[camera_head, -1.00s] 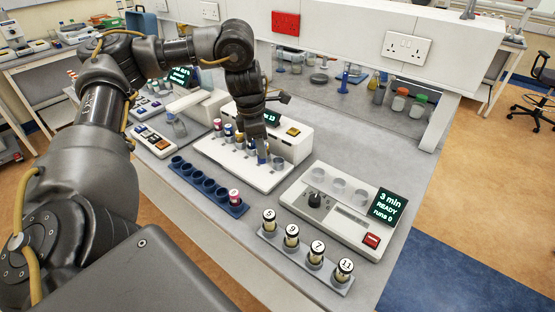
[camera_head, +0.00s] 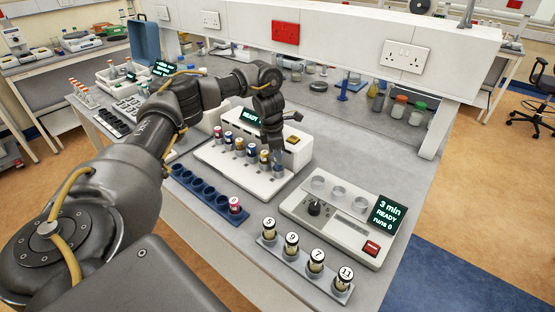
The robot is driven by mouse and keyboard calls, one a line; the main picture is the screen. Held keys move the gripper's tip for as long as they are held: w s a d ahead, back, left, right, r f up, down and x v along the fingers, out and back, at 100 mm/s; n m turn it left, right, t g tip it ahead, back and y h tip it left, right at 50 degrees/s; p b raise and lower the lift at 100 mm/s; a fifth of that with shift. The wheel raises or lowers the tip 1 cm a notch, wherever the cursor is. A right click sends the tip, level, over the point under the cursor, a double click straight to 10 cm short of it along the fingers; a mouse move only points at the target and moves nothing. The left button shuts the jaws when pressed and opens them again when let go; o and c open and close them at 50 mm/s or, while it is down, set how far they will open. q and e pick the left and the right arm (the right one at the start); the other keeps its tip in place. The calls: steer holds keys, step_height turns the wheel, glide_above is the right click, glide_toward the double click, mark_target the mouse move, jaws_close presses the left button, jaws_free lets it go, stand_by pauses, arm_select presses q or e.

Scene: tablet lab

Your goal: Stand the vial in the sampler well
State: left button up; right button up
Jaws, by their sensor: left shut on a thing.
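The sampler (camera_head: 225,165) is a white device with a row of wells along its front. Several capped vials (camera_head: 240,145) stand upright in its wells. My left gripper (camera_head: 276,156) points down at the right end of this row, just right of the last clearly visible vial (camera_head: 264,158). It is shut on a small vial (camera_head: 278,168), mostly hidden by the fingers, at the rightmost well. I cannot tell whether the vial's base is inside that well. My right gripper is out of view.
A blue rack (camera_head: 205,193) with one red-capped vial (camera_head: 234,204) stands in front of the sampler. A timer device (camera_head: 335,220) and a grey rack of numbered vials (camera_head: 297,264) stand to the right.

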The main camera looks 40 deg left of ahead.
arm_select(q)
step_height(320, 180, down, 2)
steer(key=shift+p, duration=0.6)
steer(key=shift+f, duration=0.3)
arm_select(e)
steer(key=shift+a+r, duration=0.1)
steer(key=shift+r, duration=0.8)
arm_select(q)
steer(key=shift+s+f, duration=0.1)
steer(key=shift+f, duration=0.1)
steer(key=o, duration=1)
steer(key=shift+o, duration=0.2)
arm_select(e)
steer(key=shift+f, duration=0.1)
arm_select(q)
steer(key=shift+r, duration=0.15)
